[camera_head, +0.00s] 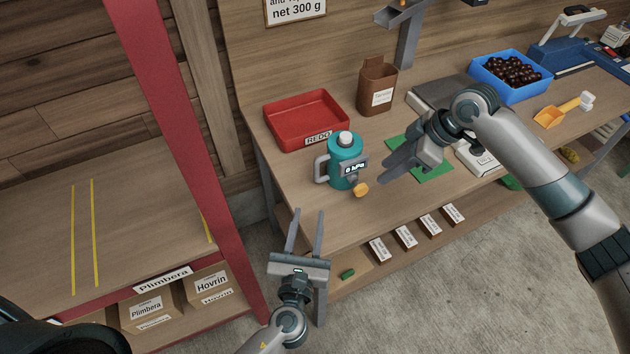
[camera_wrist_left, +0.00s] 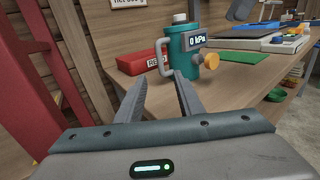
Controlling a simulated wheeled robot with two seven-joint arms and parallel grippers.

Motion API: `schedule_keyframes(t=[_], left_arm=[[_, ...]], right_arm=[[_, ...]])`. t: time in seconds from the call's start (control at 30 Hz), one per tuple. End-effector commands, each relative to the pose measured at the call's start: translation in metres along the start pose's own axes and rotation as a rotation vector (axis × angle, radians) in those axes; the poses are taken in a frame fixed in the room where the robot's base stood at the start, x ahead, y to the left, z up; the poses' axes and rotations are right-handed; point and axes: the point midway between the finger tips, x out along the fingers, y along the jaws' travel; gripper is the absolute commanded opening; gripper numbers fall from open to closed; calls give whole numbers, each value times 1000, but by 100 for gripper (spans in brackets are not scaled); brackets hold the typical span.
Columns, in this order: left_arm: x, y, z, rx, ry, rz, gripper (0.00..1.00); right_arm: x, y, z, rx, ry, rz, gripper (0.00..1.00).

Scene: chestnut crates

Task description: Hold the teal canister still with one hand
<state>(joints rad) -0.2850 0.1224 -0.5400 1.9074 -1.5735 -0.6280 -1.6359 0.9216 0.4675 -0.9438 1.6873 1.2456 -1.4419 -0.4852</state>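The teal canister (camera_head: 346,152) stands upright near the front left of the wooden bench, with a white cap, a grey handle on its left, a display reading 0 kPa and an orange knob (camera_head: 361,190) low at its front. It also shows in the left wrist view (camera_wrist_left: 183,46), beyond the fingertips. My left gripper (camera_head: 306,212) is open and empty, in front of the bench edge and short of the canister. My right gripper (camera_head: 384,170) is right of the canister, near the green mat; whether its fingers are apart is unclear, and I see nothing held in it.
A red tray (camera_head: 307,139) labelled REDO lies behind the canister, with a brown paper bag (camera_head: 377,84) to its right. A blue crate (camera_head: 483,75) of chestnuts and an orange scoop (camera_head: 549,117) are further right. A red post (camera_head: 190,130) stands left of the bench.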

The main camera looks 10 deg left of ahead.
Motion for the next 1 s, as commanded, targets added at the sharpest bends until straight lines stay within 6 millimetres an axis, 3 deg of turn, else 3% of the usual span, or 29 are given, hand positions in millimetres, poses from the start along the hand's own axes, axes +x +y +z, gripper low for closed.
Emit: schedule_keyframes(t=[0.6, 0.8, 1.0], left_arm=[[101, 0, 1, 0, -2, -1, 34], [121, 0, 0, 1, 0, 0, 34], [128, 0, 0, 0, 0, 0, 34]], right_arm=[[0, 0, 0, 0, 0, 0, 31], [0, 0, 0, 0, 0, 0, 31], [0, 0, 0, 0, 0, 0, 31]])
